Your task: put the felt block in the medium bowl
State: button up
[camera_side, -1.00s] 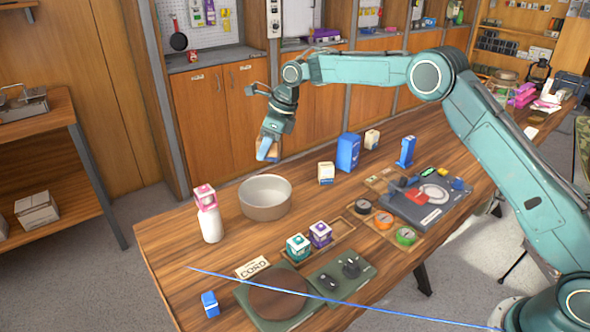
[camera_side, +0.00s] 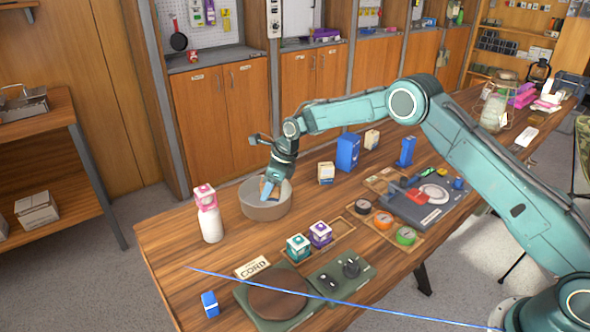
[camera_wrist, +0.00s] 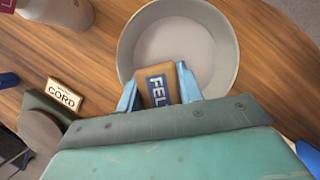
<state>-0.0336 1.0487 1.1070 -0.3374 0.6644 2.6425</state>
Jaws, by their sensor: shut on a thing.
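The felt block (camera_wrist: 157,76) is a tan block with a blue label reading "FEL"; the rest of the label is hidden. My gripper (camera_wrist: 158,88) is shut on it, with one blue finger on each side in the wrist view. The bowl (camera_side: 266,207) is round, grey and deep, and stands on the wooden table. In the side view my gripper (camera_side: 270,188) reaches down into the bowl's opening with the block. The bowl's pale inside (camera_wrist: 190,42) shows beyond the block in the wrist view. I cannot tell whether the block touches the bottom.
A white bottle (camera_side: 211,224) with a pink-and-white box (camera_side: 204,197) on top stands left of the bowl. A small white box (camera_side: 326,173) and a blue box (camera_side: 348,152) stand to the right. Teal (camera_side: 298,247) and purple (camera_side: 320,234) boxes sit in a wooden tray in front.

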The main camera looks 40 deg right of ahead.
aim_at(269, 199)
jog(key=shift+f, duration=2.15)
jog(key=shift+f, duration=0.15)
jog(key=o, duration=0.7)
jog(key=shift+v, duration=6.15)
